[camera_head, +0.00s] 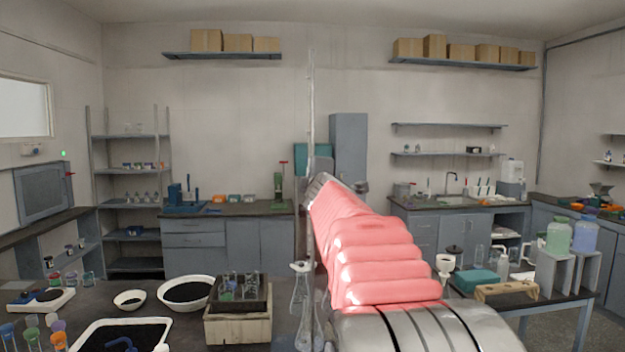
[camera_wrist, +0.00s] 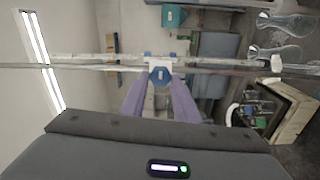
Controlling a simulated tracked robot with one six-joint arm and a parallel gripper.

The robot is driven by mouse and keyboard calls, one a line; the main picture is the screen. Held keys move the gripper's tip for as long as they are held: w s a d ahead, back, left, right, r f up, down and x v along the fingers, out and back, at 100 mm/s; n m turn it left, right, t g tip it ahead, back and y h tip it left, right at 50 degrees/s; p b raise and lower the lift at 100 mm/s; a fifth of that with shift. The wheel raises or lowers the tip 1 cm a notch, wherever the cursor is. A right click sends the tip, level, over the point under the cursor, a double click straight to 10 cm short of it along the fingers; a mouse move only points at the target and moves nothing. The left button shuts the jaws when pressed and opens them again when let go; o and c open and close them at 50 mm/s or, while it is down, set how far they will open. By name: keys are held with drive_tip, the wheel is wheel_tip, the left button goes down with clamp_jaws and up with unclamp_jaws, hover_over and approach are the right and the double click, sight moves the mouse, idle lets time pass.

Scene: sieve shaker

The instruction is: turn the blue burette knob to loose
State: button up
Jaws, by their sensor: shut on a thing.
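In the wrist view the blue burette knob (camera_wrist: 160,75) sits between the two purple fingertips of my gripper (camera_wrist: 160,82), which is shut on it. The clear burette tube (camera_wrist: 95,66) runs across that view, passing at the knob. In the head view the thin upright burette (camera_head: 311,105) rises in front of the back wall. My pink-sleeved arm reaches toward it and hides the knob and my fingers there. The knob's exact turn angle cannot be told.
A glass flask (camera_head: 301,290) stands at the burette's lower left. The front table holds a dark rack on a wooden box (camera_head: 238,331), a white bowl (camera_head: 187,309) and a white-rimmed tray (camera_head: 76,335). A side table with a teal box (camera_head: 476,281) stands right of my arm.

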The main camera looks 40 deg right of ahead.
drive_tip(key=shift+w+a+f+n, duration=0.1)
drive_tip(key=shift+n, duration=0.5)
drive_tip(key=shift+f, duration=0.1)
drive_tip(key=o, duration=1)
drive_tip(key=shift+o, duration=0.2)
drive_tip(key=v, duration=1.3)
drive_tip(key=shift+s+a, duration=0.2)
drive_tip(key=shift+s, duration=0.15)
